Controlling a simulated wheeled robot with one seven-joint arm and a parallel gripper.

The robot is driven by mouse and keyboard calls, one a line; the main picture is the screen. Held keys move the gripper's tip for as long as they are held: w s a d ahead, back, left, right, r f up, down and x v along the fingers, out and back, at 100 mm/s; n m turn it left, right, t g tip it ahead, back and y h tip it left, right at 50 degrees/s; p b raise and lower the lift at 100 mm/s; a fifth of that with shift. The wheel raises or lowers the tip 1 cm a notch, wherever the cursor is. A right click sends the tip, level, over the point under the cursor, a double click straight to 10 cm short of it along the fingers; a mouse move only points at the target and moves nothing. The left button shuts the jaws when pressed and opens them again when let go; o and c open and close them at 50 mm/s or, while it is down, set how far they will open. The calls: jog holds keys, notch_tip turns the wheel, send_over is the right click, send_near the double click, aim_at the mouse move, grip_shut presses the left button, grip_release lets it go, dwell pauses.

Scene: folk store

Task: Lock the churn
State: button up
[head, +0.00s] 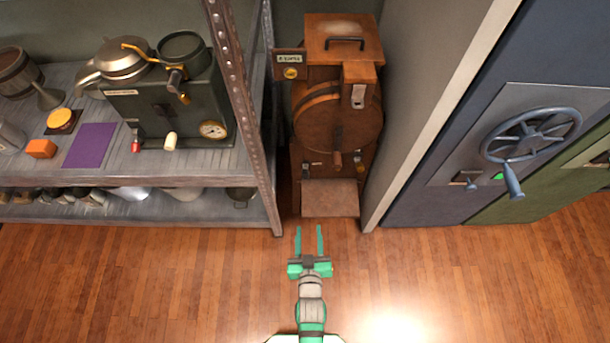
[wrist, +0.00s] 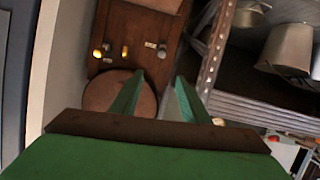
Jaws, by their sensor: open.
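The wooden churn (head: 322,132) stands in the narrow gap between the metal shelf and the grey wall panel. Its round drum has a dark band, and a boxy lid with a black handle (head: 345,43) sits on top. A light metal plate (head: 358,97) is on its upper right front. A lever with a wooden grip (head: 337,158) hangs at the drum's front. My gripper (head: 309,228) is open and empty, in front of the churn and apart from it. In the wrist view a brown wooden panel with several small fittings (wrist: 128,48) shows beyond my gripper (wrist: 157,84).
A small labelled sign with a yellow disc (head: 290,66) is beside the churn's top left. The shelf post (head: 245,110) is close on the left, with a grey machine (head: 172,110) on the shelf. A blue door with a handwheel (head: 530,135) is right. The wooden floor (head: 150,285) is clear.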

send_near(305, 176)
jog(key=shift+n+g, duration=0.3)
jog(key=x, duration=1)
jog(key=shift+w+r, duration=0.1)
jog(key=shift+w, duration=0.25)
grip_shut()
